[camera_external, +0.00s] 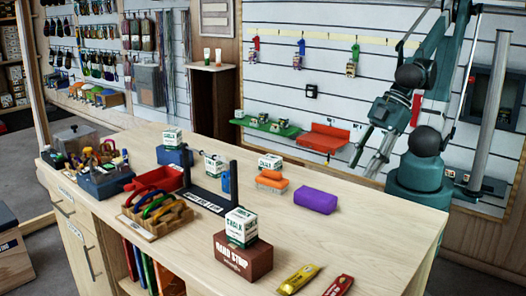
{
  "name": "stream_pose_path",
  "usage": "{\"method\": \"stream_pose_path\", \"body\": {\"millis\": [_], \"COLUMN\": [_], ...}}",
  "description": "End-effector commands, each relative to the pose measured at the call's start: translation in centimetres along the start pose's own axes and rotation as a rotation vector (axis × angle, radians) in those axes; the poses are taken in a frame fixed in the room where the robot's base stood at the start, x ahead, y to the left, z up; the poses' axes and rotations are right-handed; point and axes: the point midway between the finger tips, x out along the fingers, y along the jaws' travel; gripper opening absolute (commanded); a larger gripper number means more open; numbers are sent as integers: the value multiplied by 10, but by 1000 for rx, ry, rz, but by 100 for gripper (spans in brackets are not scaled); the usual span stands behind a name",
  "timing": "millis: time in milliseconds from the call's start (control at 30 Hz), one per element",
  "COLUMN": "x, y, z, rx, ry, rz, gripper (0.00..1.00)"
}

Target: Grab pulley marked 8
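No marking "8" can be read on any pulley at this size. Small items that may be pulleys hang on the slatted wall: one under a red piece (254,50), one under a blue piece (301,54), one under a green piece (353,60). Several more small metal-and-green items (276,126) sit on a green wall shelf (254,125). My gripper (365,168) points down over the back right of the bench, right of the red-orange shelf. Its two long fingers are spread apart with nothing visible between them.
The wooden bench (350,240) holds a purple block (316,200), an orange brush (271,181), a brown block with a chalk box (242,228), a black stand (205,199) and a carabiner rack (157,214). A red-orange shelf (324,139) is on the wall.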

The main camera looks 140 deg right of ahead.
Motion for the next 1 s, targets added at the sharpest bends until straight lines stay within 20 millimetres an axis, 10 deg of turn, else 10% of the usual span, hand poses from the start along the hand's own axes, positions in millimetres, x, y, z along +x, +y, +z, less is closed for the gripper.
{"method": "stream_pose_path", "body": {"millis": [1000], "x": [68], "y": [85], "z": [-120], "rx": [379], "ry": [20], "rz": [428], "gripper": [36]}}
